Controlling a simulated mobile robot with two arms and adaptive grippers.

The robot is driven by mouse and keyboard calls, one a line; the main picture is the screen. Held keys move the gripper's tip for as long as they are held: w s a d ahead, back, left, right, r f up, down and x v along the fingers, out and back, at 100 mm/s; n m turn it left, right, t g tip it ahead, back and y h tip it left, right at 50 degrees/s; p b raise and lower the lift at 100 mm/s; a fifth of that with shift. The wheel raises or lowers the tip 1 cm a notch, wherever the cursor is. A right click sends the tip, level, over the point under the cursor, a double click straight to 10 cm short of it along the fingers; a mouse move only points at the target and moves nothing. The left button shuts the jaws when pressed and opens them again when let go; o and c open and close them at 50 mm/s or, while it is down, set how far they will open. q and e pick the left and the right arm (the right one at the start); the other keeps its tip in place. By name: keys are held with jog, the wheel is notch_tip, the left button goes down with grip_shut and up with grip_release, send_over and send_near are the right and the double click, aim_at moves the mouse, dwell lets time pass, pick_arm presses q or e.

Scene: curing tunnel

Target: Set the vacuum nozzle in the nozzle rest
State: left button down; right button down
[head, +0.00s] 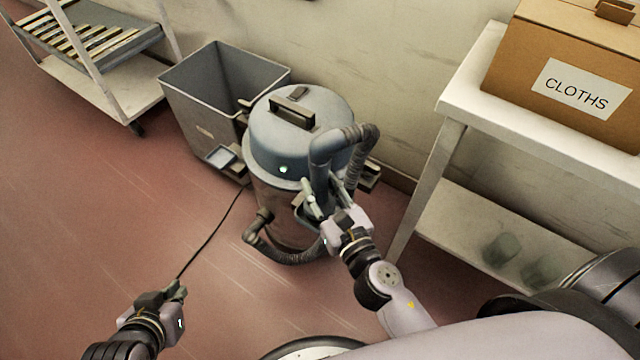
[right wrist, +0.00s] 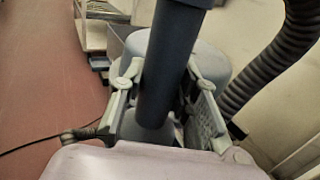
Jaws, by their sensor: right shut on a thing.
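The vacuum nozzle is a dark blue-grey tube (head: 321,165) with a bent top joined to a ribbed hose (head: 368,150). My right gripper (head: 328,198) is shut on the vacuum nozzle and holds it upright in front of the vacuum's right side. In the right wrist view the tube (right wrist: 165,70) runs between the two fingers; its lower end is partly hidden. Small brackets sit at the vacuum's left (head: 220,157) and right (head: 371,176); I cannot tell which is the nozzle rest. My left gripper (head: 176,290) is low over the floor, apart from the vacuum; its jaw opening is unclear.
The round vacuum (head: 300,130) stands by the wall, with a grey open bin (head: 195,112) behind its left side. A white table (head: 500,112) with a CLOTHS box (head: 570,70) is at right. A rack (head: 95,75) stands back left. A cord (head: 213,232) crosses the otherwise clear floor.

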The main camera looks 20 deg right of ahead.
pick_arm(q)
jog(key=shift+w+d+r+t, duration=0.25)
jog(key=shift+w+r+t, duration=0.2)
jog(key=shift+w, duration=0.4)
pick_arm(e)
jog(key=shift+f, duration=0.2)
dwell(0.9)
pick_arm(q)
jog(key=shift+w+d+r+t+h+b, duration=0.3)
jog(key=shift+w+r+t, duration=0.25)
jog(key=shift+w+r, duration=0.2)
jog(key=shift+w+d+r+t+h+b, duration=0.2)
jog(key=shift+w+d+r+t+b, duration=0.1)
jog(key=shift+w+r+t, duration=0.3)
pick_arm(e)
jog(key=shift+f, duration=0.4)
dwell(1.5)
jog(key=c, duration=1.2)
grip_release()
jog(key=shift+o, duration=0.2)
jog(key=shift+s, duration=0.1)
